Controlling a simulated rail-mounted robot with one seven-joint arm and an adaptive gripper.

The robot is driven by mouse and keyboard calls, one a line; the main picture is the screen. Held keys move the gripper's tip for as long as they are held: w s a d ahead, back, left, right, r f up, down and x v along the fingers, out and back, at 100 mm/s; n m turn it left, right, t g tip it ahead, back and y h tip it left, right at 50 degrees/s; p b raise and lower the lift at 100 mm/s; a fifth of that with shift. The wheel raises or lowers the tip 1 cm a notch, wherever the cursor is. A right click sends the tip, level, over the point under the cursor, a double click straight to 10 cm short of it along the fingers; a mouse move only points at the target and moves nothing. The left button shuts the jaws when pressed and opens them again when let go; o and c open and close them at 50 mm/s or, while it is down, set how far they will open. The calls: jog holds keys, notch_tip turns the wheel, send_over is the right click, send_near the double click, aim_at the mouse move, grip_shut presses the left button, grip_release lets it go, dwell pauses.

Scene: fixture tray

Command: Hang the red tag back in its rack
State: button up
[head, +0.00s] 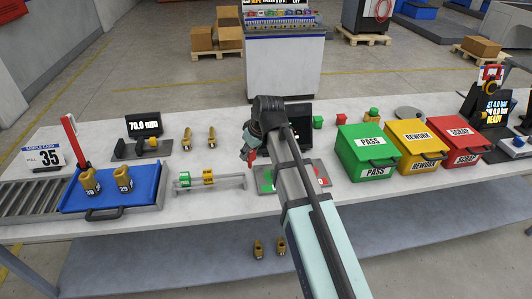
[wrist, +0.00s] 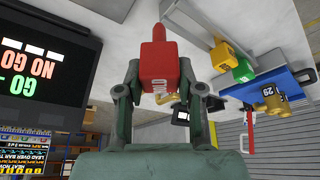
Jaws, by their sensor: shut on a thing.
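The red tag (wrist: 158,65), a red block with a small label and a rounded end, is between the fingers of my gripper (wrist: 165,92) in the wrist view. The fingers are shut on its sides. In the head view my gripper (head: 249,155) is above the table, right of the rack, with a bit of red showing; my arm hides part of it. The rack (head: 183,184) is a low grey rail bearing a yellow and a green tag (head: 208,176). In the wrist view the yellow tag (wrist: 222,55) and green tag (wrist: 243,71) are to the right, apart from the red one.
A blue tray (head: 140,193) with brass fittings stands left of the rack. A red and green pad (head: 264,181) lies under my arm, with a dark GO/NO GO screen (wrist: 40,75) behind. Green, yellow and red boxes (head: 418,148) stand at right.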

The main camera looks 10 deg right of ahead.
jog(key=a+r+n+g+y+p, duration=0.1)
jog(key=a+r+n+g+y, duration=0.2)
jog(key=a+n, duration=0.55)
jog(key=shift+n+g+h, duration=0.4)
jog(key=shift+n+h, duration=0.3)
jog(key=shift+n, duration=0.25)
jog(key=shift+d+f+b, duration=0.25)
jog(key=shift+f+b, duration=0.65)
jog(key=shift+f, duration=0.85)
jog(key=shift+d+f+b, duration=0.25)
jog(key=shift+f+b, duration=0.6)
jog(key=shift+f, duration=0.9)
jog(key=shift+d+f+b, duration=0.25)
jog(key=shift+f+b, duration=0.65)
jog(key=shift+f, duration=0.85)
jog(key=o, duration=1.8)
jog(key=shift+r, duration=0.15)
notch_tip(320, 180, up, 7)
jog(key=p, duration=0.3)
jog(key=shift+p, duration=0.4)
